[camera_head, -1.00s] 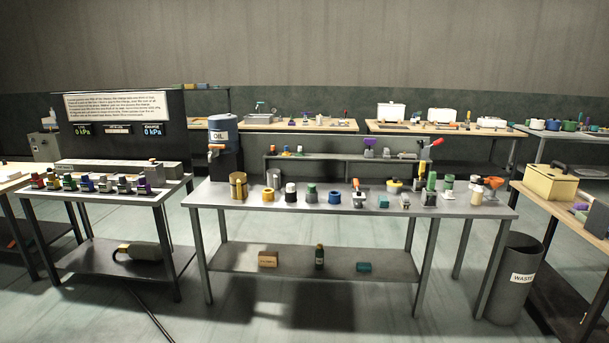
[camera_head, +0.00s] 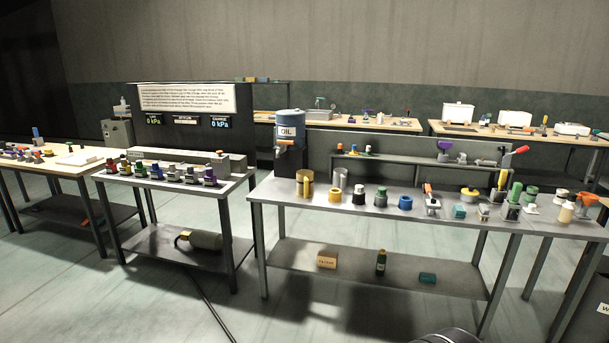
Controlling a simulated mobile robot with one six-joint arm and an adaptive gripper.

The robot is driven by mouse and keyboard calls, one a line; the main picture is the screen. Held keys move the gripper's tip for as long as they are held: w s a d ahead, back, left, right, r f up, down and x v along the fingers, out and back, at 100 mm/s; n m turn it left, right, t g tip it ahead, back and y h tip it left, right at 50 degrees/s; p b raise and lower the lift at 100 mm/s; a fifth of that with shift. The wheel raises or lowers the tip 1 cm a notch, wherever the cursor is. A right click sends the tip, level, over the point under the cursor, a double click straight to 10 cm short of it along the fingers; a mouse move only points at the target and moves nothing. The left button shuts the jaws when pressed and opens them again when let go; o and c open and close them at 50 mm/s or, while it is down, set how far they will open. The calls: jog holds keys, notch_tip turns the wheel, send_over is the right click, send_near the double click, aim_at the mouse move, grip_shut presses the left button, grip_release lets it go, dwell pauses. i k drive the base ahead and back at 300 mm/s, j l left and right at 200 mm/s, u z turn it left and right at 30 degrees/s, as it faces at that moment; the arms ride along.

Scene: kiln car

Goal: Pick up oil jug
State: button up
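A blue drum labelled OIL (camera_head: 290,126) with a tap on its front stands on a dark stand behind the left end of the middle bench (camera_head: 410,222). On that bench, near its left end, stands a brass-coloured open cylinder (camera_head: 304,184) that looks like a jug. A grey metal cylinder (camera_head: 340,178) stands just right of it. No label shows on either one, so I cannot tell for certain which is the oil jug. My gripper is not in view. A dark rounded shape at the bottom edge may be part of my arm.
The bench top holds a row of small coloured parts and tools to the right. Its lower shelf (camera_head: 400,277) carries a box, a dark bottle and a teal block. A side bench (camera_head: 125,177) with small bottles stands left. Open floor lies in front.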

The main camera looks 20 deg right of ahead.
aim_at(304, 177)
jog(key=i+z, duration=0.1)
jog(key=i, duration=0.45)
jog(key=i+j+z, duration=0.1)
jog(key=i, duration=0.45)
jog(key=i+j+z, duration=0.1)
jog(key=i, duration=0.45)
jog(key=i+j+z, duration=0.1)
jog(key=i, duration=0.4)
jog(key=i+j+z, duration=0.1)
jog(key=i+j, duration=0.2)
jog(key=i, duration=0.25)
jog(key=i+j+z, duration=0.1)
jog(key=i+j, duration=0.15)
jog(key=i, duration=0.25)
jog(key=i+j, duration=0.3)
jog(key=i, duration=0.25)
jog(key=z, duration=0.05)
